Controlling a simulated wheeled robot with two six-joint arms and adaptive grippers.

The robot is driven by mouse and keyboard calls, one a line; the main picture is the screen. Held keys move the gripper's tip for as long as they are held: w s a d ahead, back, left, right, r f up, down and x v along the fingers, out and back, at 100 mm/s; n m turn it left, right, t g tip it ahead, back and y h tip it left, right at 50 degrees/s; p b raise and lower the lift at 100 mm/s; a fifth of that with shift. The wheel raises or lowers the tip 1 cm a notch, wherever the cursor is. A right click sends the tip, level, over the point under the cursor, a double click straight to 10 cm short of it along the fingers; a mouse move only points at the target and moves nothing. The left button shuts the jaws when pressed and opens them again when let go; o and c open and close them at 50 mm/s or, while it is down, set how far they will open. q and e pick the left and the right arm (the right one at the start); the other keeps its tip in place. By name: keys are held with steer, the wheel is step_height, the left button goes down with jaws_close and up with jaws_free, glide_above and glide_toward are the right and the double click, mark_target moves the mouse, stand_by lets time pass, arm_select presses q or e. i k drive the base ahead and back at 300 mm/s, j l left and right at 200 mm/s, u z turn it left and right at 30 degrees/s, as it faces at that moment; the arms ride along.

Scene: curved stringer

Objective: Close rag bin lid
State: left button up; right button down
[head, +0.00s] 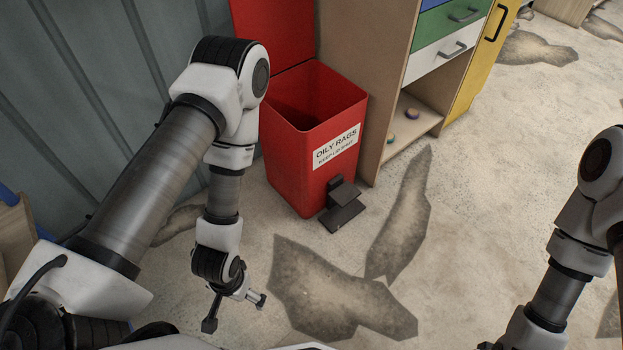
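The red rag bin (291,160) stands on the floor against the corrugated wall, with a white label reading "OILY RAGS" (337,147) and a black pedal (342,204) at its front. Its red lid (272,32) is raised upright behind the open mouth. The inside looks dark, and its contents cannot be made out. My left gripper (234,312) hangs low in front of the bin, apart from it, with its fingers spread and nothing between them. My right arm comes in at the right edge; its gripper (487,346) is mostly cut off by the bottom edge.
A wooden cabinet (369,70) with coloured drawers stands close at the bin's right, with small round items on its low shelf (408,130). A yellow cabinet side (481,62) is beyond. The floor (480,220) in the middle and right is clear, with dark stains.

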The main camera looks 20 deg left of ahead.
mark_target(286, 29)
steer(key=i+j, duration=0.15)
steer(key=i+j+u, duration=0.2)
steer(key=u, duration=0.3)
steer(key=i+u, duration=0.3)
steer(key=u, duration=0.15)
steer(key=i+u, duration=0.3)
steer(key=u, duration=0.6)
